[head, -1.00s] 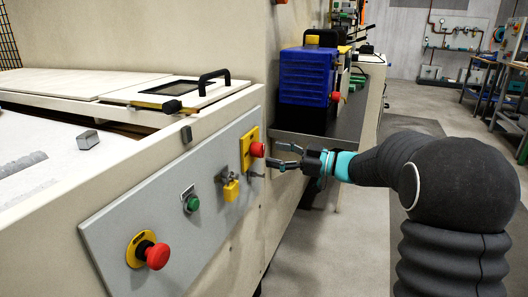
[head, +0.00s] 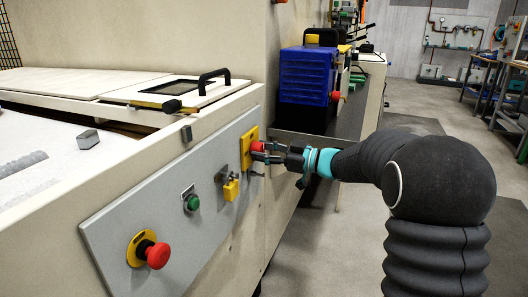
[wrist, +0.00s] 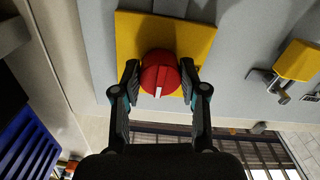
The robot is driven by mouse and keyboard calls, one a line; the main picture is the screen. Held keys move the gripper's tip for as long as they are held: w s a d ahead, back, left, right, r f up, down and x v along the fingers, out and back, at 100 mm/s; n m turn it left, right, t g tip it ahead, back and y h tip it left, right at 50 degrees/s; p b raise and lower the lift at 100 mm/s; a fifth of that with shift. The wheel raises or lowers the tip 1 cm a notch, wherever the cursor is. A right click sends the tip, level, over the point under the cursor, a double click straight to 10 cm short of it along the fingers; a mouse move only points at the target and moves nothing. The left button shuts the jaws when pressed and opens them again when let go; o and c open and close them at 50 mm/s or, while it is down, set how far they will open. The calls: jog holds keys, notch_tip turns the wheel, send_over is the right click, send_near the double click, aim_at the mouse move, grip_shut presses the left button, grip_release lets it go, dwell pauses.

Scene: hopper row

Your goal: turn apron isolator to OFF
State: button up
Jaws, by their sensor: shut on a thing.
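The isolator is a red rotary knob (wrist: 160,74) on a yellow plate (wrist: 192,38); a white mark shows on the knob's face in the wrist view. In the head view the red knob (head: 257,146) is at the far end of the grey panel, partly hidden by my gripper. My gripper (wrist: 160,78) is shut on the red knob, with one finger on each side of it. In the head view my gripper (head: 268,153) reaches the knob from the right. No lettering on the plate is readable.
The grey panel (head: 115,232) also carries a red mushroom button (head: 157,256), a green button (head: 193,202) and a yellow padlock (head: 231,190) on a hasp. A blue box (head: 305,75) stands on a dark shelf behind my gripper. The floor to the right is open.

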jog(key=shift+f+n+b, duration=0.1)
jog(key=shift+n+b, duration=0.3)
jog(key=n+b, duration=0.3)
jog(key=shift+f+n, duration=0.1)
jog(key=shift+n, duration=0.3)
jog(key=n+b, duration=0.4)
jog(key=shift+n, duration=0.3)
jog(key=n+b, duration=0.4)
jog(key=shift+w+n, duration=0.1)
jog(key=shift+n, duration=0.2)
jog(key=n+b, duration=0.1)
jog(key=n, duration=0.3)
jog(key=shift+r+b, duration=0.3)
jog(key=shift+b, duration=0.05)
jog(key=o, duration=1.1)
jog(key=shift+o, duration=0.2)
